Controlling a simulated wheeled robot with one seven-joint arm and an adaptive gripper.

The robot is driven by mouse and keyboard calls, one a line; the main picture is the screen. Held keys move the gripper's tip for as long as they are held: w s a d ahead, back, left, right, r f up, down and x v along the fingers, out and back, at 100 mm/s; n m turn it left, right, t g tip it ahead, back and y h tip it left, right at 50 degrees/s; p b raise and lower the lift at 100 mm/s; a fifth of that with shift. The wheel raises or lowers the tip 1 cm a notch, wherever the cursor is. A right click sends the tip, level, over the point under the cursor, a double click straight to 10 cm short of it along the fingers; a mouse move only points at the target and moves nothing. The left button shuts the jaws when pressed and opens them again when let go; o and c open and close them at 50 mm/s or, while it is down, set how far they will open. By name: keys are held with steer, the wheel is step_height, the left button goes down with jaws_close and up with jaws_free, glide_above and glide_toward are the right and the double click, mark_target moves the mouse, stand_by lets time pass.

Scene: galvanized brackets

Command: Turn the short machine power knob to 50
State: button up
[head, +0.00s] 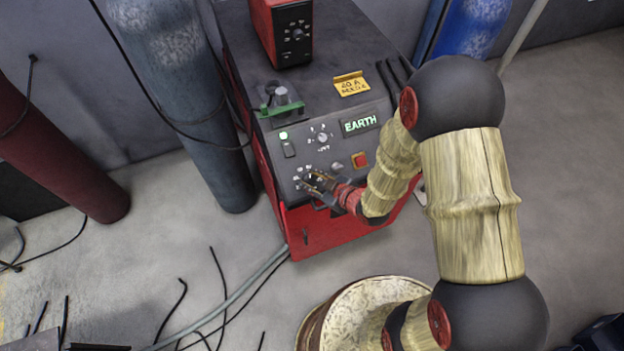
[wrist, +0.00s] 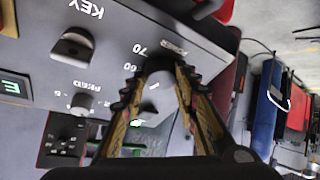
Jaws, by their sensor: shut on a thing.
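The red machine with a dark control panel (head: 338,150) stands at the centre of the head view. My gripper (head: 316,183) reaches its lower left dial from the right, and the fingers hide most of the knob there. In the wrist view my gripper (wrist: 159,88) is shut on a grey knob (wrist: 157,100), one finger on each side. The marks 60 and 70 and a partly covered label show beside it. The knob has a pale pointer line, but the fingers hide other marks, so I cannot tell its exact setting.
Gas cylinders (head: 190,95) stand left; cables (head: 228,298) lie on the floor.

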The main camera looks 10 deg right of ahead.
steer(key=shift+s+f, duration=0.15)
steer(key=o, duration=0.9)
steer(key=shift+a, duration=0.1)
steer(key=shift+c, duration=0.2)
steer(key=shift+o, duration=1.2)
steer(key=v, duration=1.2)
